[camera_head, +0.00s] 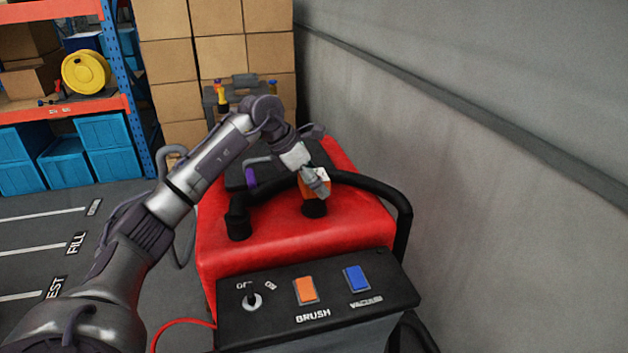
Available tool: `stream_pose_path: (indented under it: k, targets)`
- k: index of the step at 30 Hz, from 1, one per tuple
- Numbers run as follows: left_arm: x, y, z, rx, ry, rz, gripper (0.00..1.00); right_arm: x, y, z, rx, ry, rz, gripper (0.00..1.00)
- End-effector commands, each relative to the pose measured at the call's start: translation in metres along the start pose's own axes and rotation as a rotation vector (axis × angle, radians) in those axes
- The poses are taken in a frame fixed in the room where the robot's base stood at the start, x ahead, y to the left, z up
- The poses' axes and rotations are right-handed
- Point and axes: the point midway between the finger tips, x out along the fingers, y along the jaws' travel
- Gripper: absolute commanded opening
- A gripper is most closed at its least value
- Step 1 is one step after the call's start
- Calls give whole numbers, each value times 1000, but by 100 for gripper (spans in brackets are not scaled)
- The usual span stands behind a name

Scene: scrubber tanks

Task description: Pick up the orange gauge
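The orange gauge (306,190) is at the top of the red scrubber machine (345,232), above a black fitting (314,208). A small white patch shows at its upper right. My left gripper (319,187) reaches down from the upper left, and its fingers overlap the gauge in the view. They hide part of it. I cannot tell whether the fingers touch the gauge or are closed on it. My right gripper is not in view.
A black hose (377,188) curves beside the gauge. A purple piece (251,177) is left of it. The control panel (380,303) has an orange and a blue switch. A grey wall (480,150) stands close on the right. Stacked boxes (222,55) are behind.

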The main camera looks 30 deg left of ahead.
Motion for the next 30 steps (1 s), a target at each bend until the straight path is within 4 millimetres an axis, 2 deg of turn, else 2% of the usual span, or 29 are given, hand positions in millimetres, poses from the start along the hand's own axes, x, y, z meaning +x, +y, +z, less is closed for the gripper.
stream_pose_path:
  k: [4, 11, 23, 24, 30]
  targets:
    - [12, 0, 0, 1, 0, 0, 96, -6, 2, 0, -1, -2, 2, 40]
    - [14, 0, 0, 1, 0, 1, 94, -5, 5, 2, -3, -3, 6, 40]
    - [13, 0, 0, 1, 0, 1, 28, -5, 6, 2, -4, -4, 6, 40]
    - [13, 0, 0, 1, -1, 1, 24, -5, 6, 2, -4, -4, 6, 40]
    - [13, 0, 0, 1, -2, 2, 24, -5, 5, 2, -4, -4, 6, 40]
